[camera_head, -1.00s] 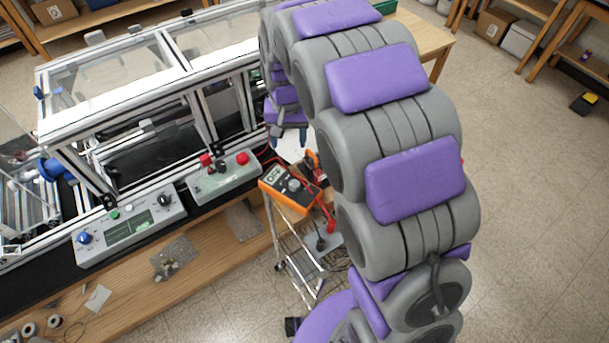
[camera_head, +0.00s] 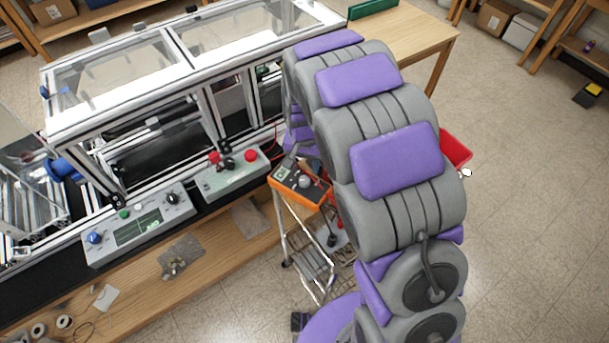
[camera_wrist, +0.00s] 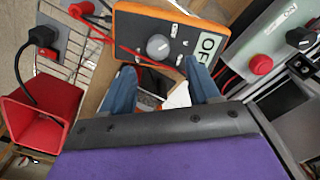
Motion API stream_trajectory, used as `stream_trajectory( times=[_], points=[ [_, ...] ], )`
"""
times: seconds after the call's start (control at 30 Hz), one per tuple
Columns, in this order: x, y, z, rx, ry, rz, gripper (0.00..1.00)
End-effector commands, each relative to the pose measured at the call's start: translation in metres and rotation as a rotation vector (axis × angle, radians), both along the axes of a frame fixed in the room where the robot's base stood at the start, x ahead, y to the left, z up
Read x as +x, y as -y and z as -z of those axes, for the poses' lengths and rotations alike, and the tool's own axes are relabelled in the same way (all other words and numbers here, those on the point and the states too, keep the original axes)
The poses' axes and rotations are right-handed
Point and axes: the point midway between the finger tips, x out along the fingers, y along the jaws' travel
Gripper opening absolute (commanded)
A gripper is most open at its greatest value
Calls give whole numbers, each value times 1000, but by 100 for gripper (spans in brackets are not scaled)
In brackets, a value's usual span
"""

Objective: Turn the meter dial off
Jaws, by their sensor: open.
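The orange meter (camera_head: 322,198) has a dark face and a round grey dial (camera_head: 305,181); it sits on the wire cart beside the bench. In the wrist view, the meter (camera_wrist: 133,27) lies just beyond my fingertips, its dial (camera_wrist: 158,46) roughly centred between them. A light panel on the meter shows letters that look like "OF". My gripper (camera_wrist: 159,65) is open, with its two blue fingers apart and nothing between them. The dial appears clear of the fingers. In the head view, my arm hides most of the gripper.
A wire cart (camera_head: 318,268) stands under the meter. Red and black leads run near it. A control box with red buttons (camera_head: 233,175) and another with a screen (camera_head: 138,228) sit on the bench left. A red bin (camera_head: 456,152) shows behind my arm. Open floor lies right.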

Motion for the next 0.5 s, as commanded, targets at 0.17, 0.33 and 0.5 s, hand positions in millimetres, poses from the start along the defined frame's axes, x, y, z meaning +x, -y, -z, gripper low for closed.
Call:
stream_trajectory(
  times=[0.17, 0.33, 0.5],
  points=[
    [-1, 1, 33, 1, -2, 0, 61],
    [-1, 5, 53, 4, -4, 2, 61],
    [-1, 4, 61, 4, 1, 1, 61]
  ],
)
